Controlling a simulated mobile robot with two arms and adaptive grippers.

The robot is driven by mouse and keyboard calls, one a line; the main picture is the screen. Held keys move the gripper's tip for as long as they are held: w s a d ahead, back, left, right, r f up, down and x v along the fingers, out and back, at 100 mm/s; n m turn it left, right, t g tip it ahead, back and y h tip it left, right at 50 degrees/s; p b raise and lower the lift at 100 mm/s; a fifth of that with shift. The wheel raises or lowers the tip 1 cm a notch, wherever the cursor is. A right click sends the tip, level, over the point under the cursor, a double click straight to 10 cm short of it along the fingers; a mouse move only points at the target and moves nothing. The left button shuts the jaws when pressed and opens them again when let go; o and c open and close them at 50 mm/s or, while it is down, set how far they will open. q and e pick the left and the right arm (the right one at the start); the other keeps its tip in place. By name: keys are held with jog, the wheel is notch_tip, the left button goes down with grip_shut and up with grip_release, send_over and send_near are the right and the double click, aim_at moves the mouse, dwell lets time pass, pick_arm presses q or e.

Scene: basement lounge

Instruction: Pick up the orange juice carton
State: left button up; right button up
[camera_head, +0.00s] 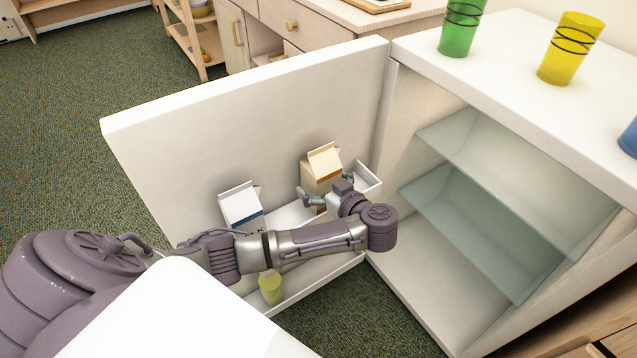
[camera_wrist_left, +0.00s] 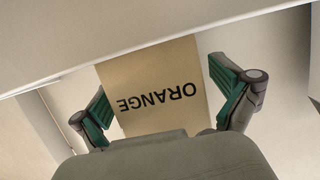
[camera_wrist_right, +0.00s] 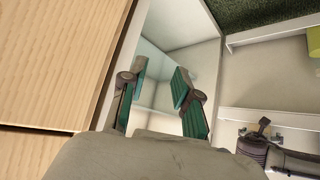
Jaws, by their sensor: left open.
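The orange juice carton (camera_head: 322,166) is cream with an orange band and a gabled top. It stands upright in the door shelf of the open fridge, near the hinge end. My left gripper (camera_head: 325,194) is open at the carton. In the left wrist view, the word ORANGE shows upside down on the carton (camera_wrist_left: 158,88), which lies between the parted fingers of my left gripper (camera_wrist_left: 160,82). I cannot tell whether the pads touch it. In the right wrist view, my right gripper (camera_wrist_right: 160,82) is open and empty in front of the fridge interior.
Glass shelves (camera_head: 480,225) inside the fridge look empty. Green (camera_head: 460,28) and yellow (camera_head: 570,48) cups stand on top of the fridge.

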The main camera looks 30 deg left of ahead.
pick_arm(q)
jog(key=c, duration=1.7)
jog(key=shift+r, duration=0.15)
